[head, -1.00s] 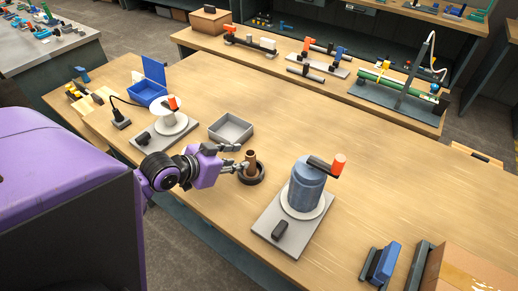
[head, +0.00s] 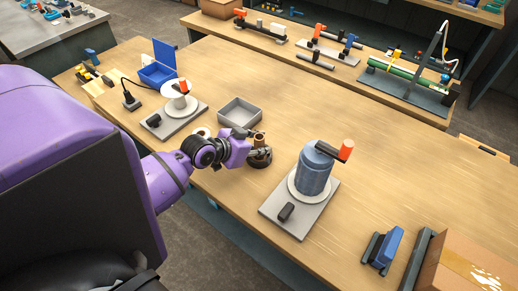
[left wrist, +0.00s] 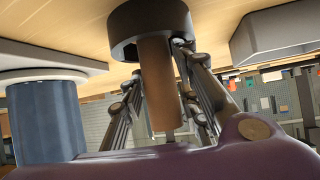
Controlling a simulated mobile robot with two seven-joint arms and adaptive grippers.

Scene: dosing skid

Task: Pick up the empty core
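The empty core, a brown tube (head: 258,139), stands upright in a dark ring-shaped holder (head: 262,161) on the wooden table. In the left wrist view the core (left wrist: 158,85) appears upside down, hanging from the dark ring (left wrist: 150,22). My left gripper (head: 257,148) is at the core, low and close to the holder. In the left wrist view its fingers (left wrist: 160,65) lie on both sides of the core. Part of the left finger is hidden by the core, so I cannot tell whether they press on it. My right gripper is not in view.
A grey open tray (head: 239,113) is just behind the gripper. A blue spool on a grey base plate (head: 283,216) stands to the right, with an orange-handled crank. A white reel (head: 180,105) and a blue box (head: 158,75) are on the left. The table's right middle is clear.

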